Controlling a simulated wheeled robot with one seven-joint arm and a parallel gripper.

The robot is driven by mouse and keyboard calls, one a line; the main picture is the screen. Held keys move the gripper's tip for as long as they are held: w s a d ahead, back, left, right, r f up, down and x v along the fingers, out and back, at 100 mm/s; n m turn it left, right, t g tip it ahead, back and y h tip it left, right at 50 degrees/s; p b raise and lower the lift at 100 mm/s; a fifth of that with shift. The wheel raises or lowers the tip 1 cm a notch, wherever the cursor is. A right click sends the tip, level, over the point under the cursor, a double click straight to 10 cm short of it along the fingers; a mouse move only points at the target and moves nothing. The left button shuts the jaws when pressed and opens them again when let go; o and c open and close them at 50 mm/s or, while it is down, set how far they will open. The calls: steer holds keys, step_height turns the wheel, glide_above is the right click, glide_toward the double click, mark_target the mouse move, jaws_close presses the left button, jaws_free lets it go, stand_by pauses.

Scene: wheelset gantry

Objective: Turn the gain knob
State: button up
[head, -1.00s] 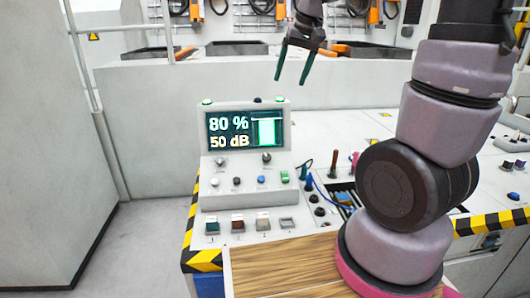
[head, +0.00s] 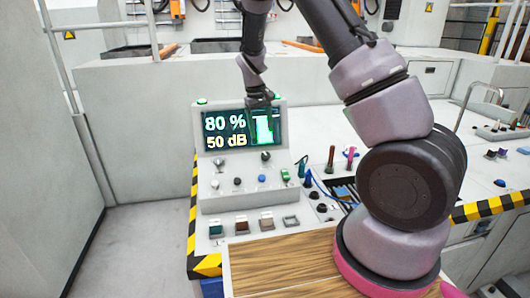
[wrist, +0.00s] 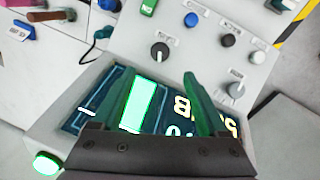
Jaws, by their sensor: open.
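A sloped console carries a screen (head: 226,131) reading 80 % and 50 dB beside a green bar. The wrist view, turned about, shows the right knob (wrist: 160,52) and left knob (wrist: 236,88). Their labels are too small to read, so I cannot tell which is gain. My gripper (head: 262,122) is open and empty in front of the screen, above the right knob. In the wrist view its fingers (wrist: 158,78) point towards the right knob, apart from it.
Small buttons and a green switch (head: 285,175) sit just below the knobs. Square buttons (head: 242,227) line the console's lower front. Upright handles (head: 331,156) and a blue cable stand to the right. A wooden board (head: 280,262) lies in front.

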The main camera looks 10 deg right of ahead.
mark_target(266, 154)
steer(key=f, duration=0.3)
steer(key=d+f, duration=0.1)
steer(key=f, duration=0.6)
steer(key=shift+w+d+f, duration=0.15)
steer(key=shift+w+d, duration=0.05)
steer(key=shift+d, duration=0.05)
jaws_close()
steer(key=shift+m, duration=0.3)
steer(key=shift+d+m+y, duration=0.2)
steer(key=shift+m+y, duration=0.5)
steer(key=shift+m, duration=0.5)
steer(key=shift+d+m+y, duration=0.1)
steer(key=shift+m+y, duration=0.8)
steer(key=shift+m, duration=1.1)
